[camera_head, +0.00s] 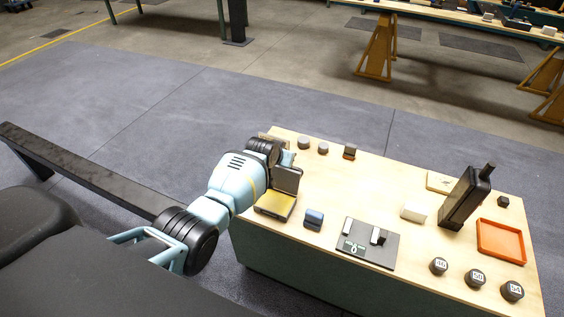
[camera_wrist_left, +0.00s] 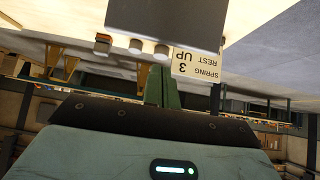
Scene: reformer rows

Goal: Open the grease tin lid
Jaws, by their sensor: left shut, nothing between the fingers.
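The grease tin (camera_head: 273,207) sits near the left end of the wooden bench top, with yellow showing inside its dark rim. Its dark lid (camera_head: 287,180) stands raised at the tin's far side. My left gripper (camera_head: 288,158) is just behind the lid, partly hidden by my wrist and the lid. In the left wrist view, the shut green fingers (camera_wrist_left: 163,85) reach up toward a dark flat panel (camera_wrist_left: 165,22), which looks like the lid. Nothing shows between the fingers; whether they touch it is unclear. My right gripper is in neither view.
A "SPRING REST 3 UP" sign (camera_wrist_left: 197,66) is close beside the fingers. A blue-topped block (camera_head: 314,219) and a dark plate (camera_head: 368,244) lie right of the tin. Farther right are a white block (camera_head: 414,212), a tall black device (camera_head: 466,198), an orange tray (camera_head: 500,240) and numbered round weights (camera_head: 476,277).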

